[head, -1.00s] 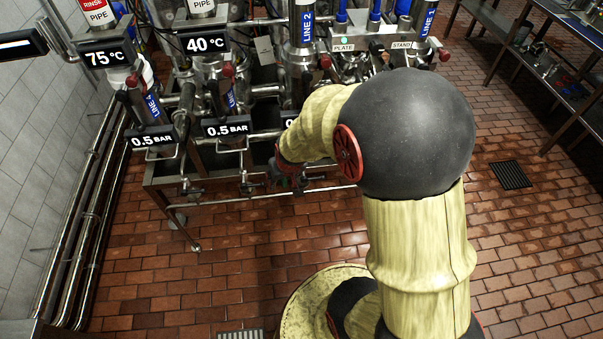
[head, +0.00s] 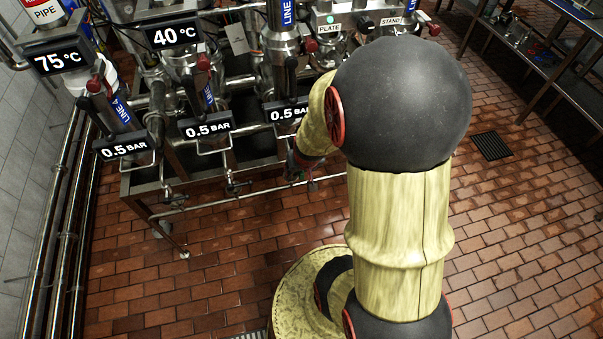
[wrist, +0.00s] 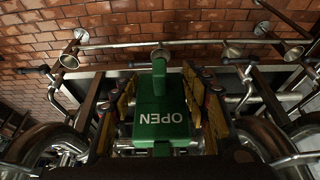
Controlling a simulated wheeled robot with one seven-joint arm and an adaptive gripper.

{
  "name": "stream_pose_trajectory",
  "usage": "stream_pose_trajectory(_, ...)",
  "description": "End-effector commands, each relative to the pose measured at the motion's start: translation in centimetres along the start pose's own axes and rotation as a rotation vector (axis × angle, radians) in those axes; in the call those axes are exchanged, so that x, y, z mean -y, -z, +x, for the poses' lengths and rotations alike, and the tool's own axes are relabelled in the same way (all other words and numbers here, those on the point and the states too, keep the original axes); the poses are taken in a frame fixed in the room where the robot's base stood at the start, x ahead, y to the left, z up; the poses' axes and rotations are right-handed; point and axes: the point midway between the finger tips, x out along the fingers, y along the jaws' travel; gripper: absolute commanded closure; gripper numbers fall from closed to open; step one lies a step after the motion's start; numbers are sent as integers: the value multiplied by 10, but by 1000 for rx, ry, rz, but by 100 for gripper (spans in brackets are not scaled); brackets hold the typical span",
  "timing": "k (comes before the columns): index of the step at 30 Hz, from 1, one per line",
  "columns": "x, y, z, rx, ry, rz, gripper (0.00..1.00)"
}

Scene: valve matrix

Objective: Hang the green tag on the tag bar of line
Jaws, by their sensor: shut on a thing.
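The green tag (wrist: 160,122), lettered OPEN and upside down in the wrist view, sits between the fingers of my gripper (wrist: 163,98). The gripper is shut on it. A narrow green neck rises from the tag's far end. Beyond it, a thin horizontal metal rail (wrist: 200,43) with cone-shaped cups crosses the wrist view; I cannot tell whether the tag touches it. In the head view my arm hides the tag and most of the gripper, near the rightmost 0.5 BAR display (head: 287,114). Thin metal bars (head: 215,149) hang below the displays; I cannot tell which is the tag bar.
Valve lines with blue labels, such as LINE 4 (head: 121,109), stand at the back left. The 75 °C display (head: 62,59) and 40 °C display (head: 172,36) are above. A metal table (head: 530,60) stands at the right. The brick floor (head: 520,230) between is largely clear.

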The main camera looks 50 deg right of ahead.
Motion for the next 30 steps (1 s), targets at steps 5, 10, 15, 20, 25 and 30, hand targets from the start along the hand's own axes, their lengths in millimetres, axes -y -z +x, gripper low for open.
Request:
stream_pose_trajectory(5, 0, 12, 5, 0, 0, -1, 83)
stream_pose_trajectory(10, 0, 24, 10, 0, 0, -2, 83)
stream_pose_trajectory(15, 0, 35, 14, 0, 0, -1, 83)
stream_pose_trajectory(20, 0, 46, 19, 0, 0, -1, 83)
stream_pose_trajectory(25, 0, 56, 23, 0, 0, -2, 83)
stream_pose_trajectory(30, 0, 53, 32, 0, 0, -1, 83)
